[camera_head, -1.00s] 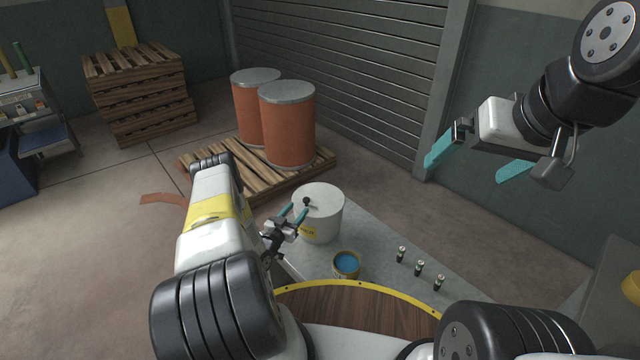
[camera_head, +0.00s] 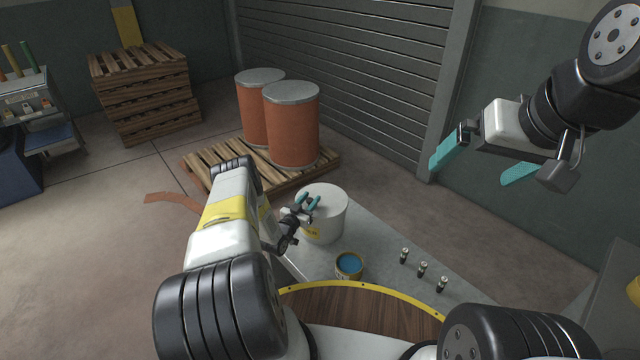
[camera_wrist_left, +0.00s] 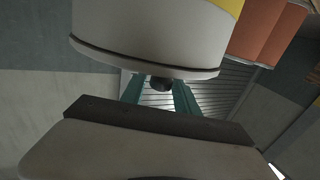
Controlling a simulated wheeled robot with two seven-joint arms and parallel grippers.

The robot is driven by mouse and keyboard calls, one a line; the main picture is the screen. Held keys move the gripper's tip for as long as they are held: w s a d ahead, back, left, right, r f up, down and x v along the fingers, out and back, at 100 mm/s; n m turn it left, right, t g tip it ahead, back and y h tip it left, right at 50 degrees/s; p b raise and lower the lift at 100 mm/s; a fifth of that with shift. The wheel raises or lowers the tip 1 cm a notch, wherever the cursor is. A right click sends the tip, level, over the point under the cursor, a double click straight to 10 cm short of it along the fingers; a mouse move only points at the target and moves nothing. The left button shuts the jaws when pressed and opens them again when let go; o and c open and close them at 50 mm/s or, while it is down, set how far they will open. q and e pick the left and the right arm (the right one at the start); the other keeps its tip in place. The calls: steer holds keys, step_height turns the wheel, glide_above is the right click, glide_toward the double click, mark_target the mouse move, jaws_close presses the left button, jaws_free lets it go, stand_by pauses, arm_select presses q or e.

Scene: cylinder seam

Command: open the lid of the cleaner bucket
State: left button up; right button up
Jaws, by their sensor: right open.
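The cleaner bucket (camera_head: 325,226) is a white pail with a yellow label, standing upright on the grey table. Its white lid (camera_head: 334,195) lies flat on top; its rim (camera_wrist_left: 140,68) shows in the left wrist view, where the bucket appears inverted. The lid's dark knob (camera_wrist_left: 161,84) lies between the teal fingers of my left gripper (camera_wrist_left: 159,92). In the head view my left gripper (camera_head: 308,203) is over the lid, fingers apart around the knob, with no clear grip visible. My right gripper (camera_head: 468,174) is open and empty, raised at the right, away from the bucket.
A small open can of blue content (camera_head: 349,265) stands in front of the bucket. Several small cylinders (camera_head: 422,269) stand to its right on the table (camera_head: 375,235). Two orange drums (camera_head: 292,130) stand on a pallet (camera_head: 225,176) behind.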

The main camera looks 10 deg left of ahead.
arm_select(q)
jaws_close()
stand_by(1.2)
